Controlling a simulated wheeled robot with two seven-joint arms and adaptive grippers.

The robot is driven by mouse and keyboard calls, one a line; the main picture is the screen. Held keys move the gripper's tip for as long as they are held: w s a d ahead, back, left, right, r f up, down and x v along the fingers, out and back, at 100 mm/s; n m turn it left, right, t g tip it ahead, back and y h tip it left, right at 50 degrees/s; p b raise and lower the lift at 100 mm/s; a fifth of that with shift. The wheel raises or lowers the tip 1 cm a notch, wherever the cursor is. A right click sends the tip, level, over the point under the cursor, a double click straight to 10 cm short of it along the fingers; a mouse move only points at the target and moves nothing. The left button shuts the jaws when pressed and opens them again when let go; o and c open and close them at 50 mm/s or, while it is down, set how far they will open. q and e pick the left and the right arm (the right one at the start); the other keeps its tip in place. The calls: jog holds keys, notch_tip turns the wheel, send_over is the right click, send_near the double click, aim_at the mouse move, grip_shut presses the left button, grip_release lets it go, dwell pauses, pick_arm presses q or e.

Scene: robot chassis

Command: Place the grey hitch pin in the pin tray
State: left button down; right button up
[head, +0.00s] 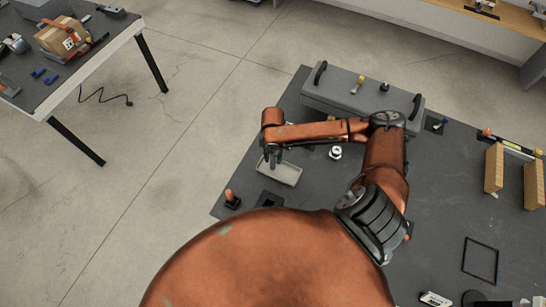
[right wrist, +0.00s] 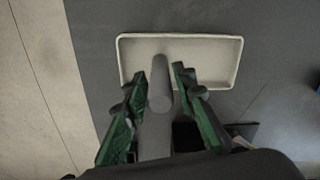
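The pin tray (head: 290,175) is a shallow pale rectangular tray on the dark bench, near its left edge. In the right wrist view the tray (right wrist: 222,82) fills the upper middle and looks empty apart from what overlaps it. My right gripper (head: 272,162) points down over the tray's left end. My left gripper is out of view.
A grey case (head: 335,95) with black handles stands behind the tray. A silver ring-like part (head: 335,152) sits right of it. An orange-handled item (head: 231,199) stands at the left edge. Wooden blocks (head: 494,168) stand far right.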

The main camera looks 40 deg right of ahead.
jog(key=shift+o, duration=0.9)
jog(key=shift+r, duration=0.15)
notch_tip(320, 180, up, 12)
jog(key=shift+r, duration=0.1)
